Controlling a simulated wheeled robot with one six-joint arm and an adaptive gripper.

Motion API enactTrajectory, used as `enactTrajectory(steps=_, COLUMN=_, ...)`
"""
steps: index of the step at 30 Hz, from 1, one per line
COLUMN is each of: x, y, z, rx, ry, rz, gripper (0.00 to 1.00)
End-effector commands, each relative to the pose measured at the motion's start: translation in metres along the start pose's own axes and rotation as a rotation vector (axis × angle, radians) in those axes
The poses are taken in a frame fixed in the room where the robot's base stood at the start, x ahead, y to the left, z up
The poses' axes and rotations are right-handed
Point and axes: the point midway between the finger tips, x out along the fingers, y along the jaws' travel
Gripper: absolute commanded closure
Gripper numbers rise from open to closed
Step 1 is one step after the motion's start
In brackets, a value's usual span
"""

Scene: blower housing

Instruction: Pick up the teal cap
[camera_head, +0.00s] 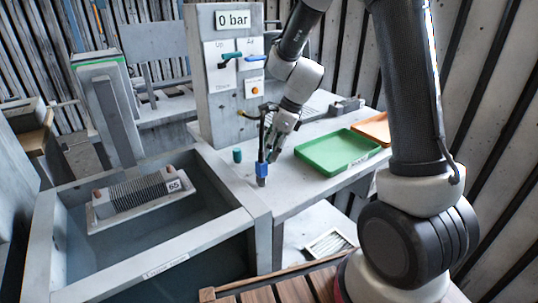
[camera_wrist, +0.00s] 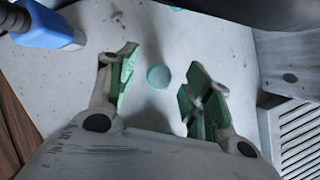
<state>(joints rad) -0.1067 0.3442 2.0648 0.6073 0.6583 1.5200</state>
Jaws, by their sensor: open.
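A round, pale teal cap (camera_wrist: 158,76) lies on the grey worktop in the wrist view. It shows between the two green-padded fingers of my open gripper (camera_wrist: 161,82), with a visible gap on each side. Whether the fingers are down at its height I cannot tell. In the head view my gripper (camera_head: 275,146) points down over the worktop. A small upright teal cylinder (camera_head: 237,155) stands to its left there; I cannot tell whether it is the same cap. Another bit of teal (camera_wrist: 177,9) shows at the wrist view's top edge.
A blue-bodied tool (camera_head: 262,169) stands close to my gripper; its blue part (camera_wrist: 52,25) is top left in the wrist view. A green tray (camera_head: 337,151) and orange tray (camera_head: 374,129) lie right. The "0 bar" panel (camera_head: 232,95) rises behind. A basin (camera_head: 150,262) holds a finned part.

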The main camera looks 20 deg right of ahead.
Motion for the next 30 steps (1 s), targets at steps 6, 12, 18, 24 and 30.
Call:
enactTrajectory(steps=6, x=0.014, y=0.0, z=0.0, rx=-0.001, ry=0.001, rz=-0.001, gripper=0.49)
enactTrajectory(steps=12, x=0.013, y=0.0, z=0.0, rx=-0.001, ry=0.001, rz=-0.002, gripper=0.6)
enactTrajectory(steps=18, x=0.013, y=0.0, z=0.0, rx=-0.001, ry=0.001, rz=-0.002, gripper=0.9)
enactTrajectory(steps=24, x=0.013, y=0.0, z=0.0, rx=-0.001, ry=0.001, rz=-0.002, gripper=0.91)
enactTrajectory(steps=30, x=0.001, y=-0.001, z=0.005, rx=-0.002, ry=-0.002, rz=-0.004, gripper=0.91)
